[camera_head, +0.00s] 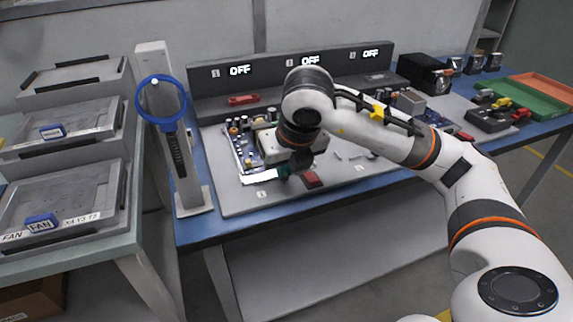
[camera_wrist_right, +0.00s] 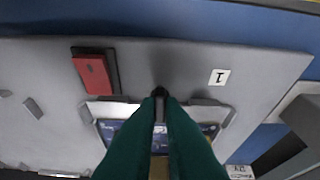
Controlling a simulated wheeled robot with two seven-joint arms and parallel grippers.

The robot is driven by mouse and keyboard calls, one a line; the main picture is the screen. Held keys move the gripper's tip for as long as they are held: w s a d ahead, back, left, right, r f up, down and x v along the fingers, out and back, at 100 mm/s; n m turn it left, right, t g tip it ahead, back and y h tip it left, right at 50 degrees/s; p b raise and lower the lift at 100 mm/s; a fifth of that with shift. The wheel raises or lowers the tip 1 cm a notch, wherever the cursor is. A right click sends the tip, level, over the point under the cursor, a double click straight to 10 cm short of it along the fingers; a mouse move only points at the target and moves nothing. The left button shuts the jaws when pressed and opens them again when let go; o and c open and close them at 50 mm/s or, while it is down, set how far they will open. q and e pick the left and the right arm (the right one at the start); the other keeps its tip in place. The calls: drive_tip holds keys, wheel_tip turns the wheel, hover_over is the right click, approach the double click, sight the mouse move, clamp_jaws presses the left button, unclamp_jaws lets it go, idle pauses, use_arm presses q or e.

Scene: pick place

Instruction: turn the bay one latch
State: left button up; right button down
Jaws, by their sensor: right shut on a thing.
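My right gripper (camera_head: 285,172) is at the front edge of bay one, near the label "1" (camera_head: 262,194), mostly hidden under my wrist in the head view. In the right wrist view its dark green fingers (camera_wrist_right: 160,98) are closed together around a small dark latch (camera_wrist_right: 159,91), of which only the tip shows. The latch is between a red switch (camera_wrist_right: 95,74) and the label "1". A circuit board (camera_head: 246,150) lies in bay one behind the gripper. The bay one display (camera_head: 239,70) reads OFF. My left gripper is out of view.
The red switch (camera_head: 312,179) is close to the right of the gripper. A stand with a blue ring (camera_head: 161,100) rises left of the bay. Trays (camera_head: 65,195) fill the left rack. Black boxes (camera_head: 425,75) and green and orange bins (camera_head: 530,97) are at right.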

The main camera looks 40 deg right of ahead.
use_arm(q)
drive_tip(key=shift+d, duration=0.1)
use_arm(e)
drive_tip(key=shift+m, duration=0.5)
drive_tip(key=c, duration=1.5)
unclamp_jaws()
drive_tip(key=shift+c, duration=0.2)
drive_tip(key=shift+r, duration=0.15)
